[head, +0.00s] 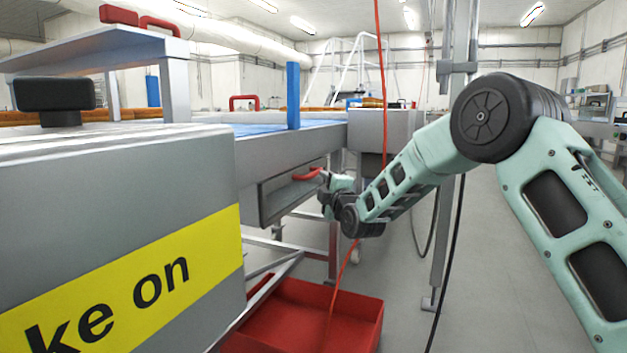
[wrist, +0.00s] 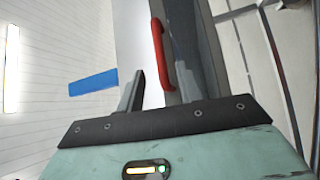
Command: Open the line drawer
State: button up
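The line drawer (head: 285,203) is a grey front under the conveyor table, in the middle of the head view. Its red bar handle (head: 307,174) is at the upper part of the front. I cannot tell for certain whether the drawer stands fully shut. In the wrist view the two fingers (wrist: 155,92) stand apart. The red handle (wrist: 160,52) shows ahead, between them and closer to the right finger. Contact cannot be told.
A red crate (head: 305,318) is on the floor below the drawer. A grey cabinet with a yellow label (head: 150,275) fills the left foreground. A red cable (head: 381,95) hangs near my forearm, and a metal post (head: 446,190) stands behind it.

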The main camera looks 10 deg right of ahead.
aim_at(314, 172)
jog(key=b+x, duration=0.1)
jog(key=x, duration=0.7)
grip_shut()
